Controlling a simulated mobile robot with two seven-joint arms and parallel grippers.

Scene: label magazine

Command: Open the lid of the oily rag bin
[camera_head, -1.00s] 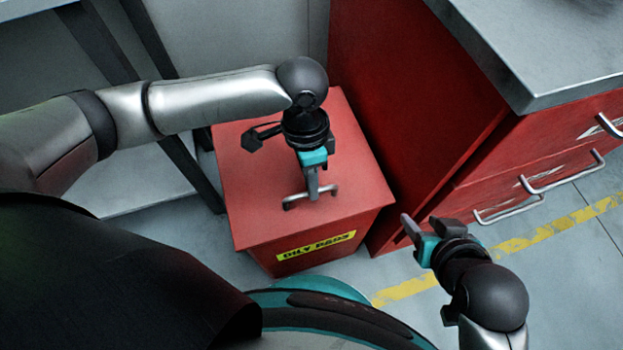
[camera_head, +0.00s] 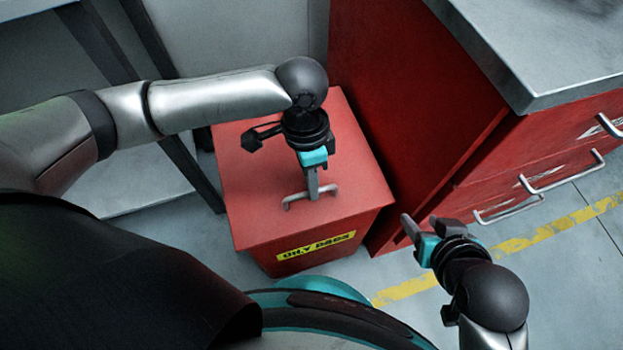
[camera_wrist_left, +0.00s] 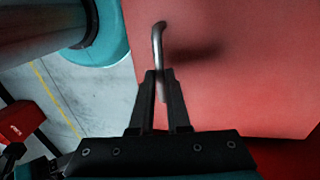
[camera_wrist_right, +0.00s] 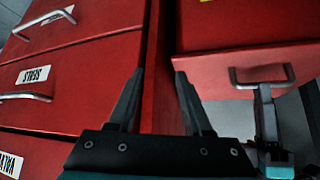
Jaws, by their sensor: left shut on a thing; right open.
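The oily rag bin (camera_head: 315,262) is a red box with a yellow label on its front. Its red lid (camera_head: 245,200) lies flat and closed on top. A grey bar handle (camera_head: 291,203) sits near the lid's front edge. My left gripper (camera_head: 313,192) comes down from above and is shut on the handle's middle. In the left wrist view the handle (camera_wrist_left: 158,40) runs between the two fingers (camera_wrist_left: 162,85). My right gripper (camera_head: 425,228) is open and empty, to the right of the bin. The right wrist view shows the handle (camera_wrist_right: 262,80) with my left fingers on it.
A red drawer cabinet (camera_head: 540,160) with a grey worktop (camera_head: 540,60) stands close on the bin's right. A metal shelf frame (camera_head: 150,185) stands to the left. Grey floor with a yellow stripe (camera_head: 540,238) lies in front of the cabinet.

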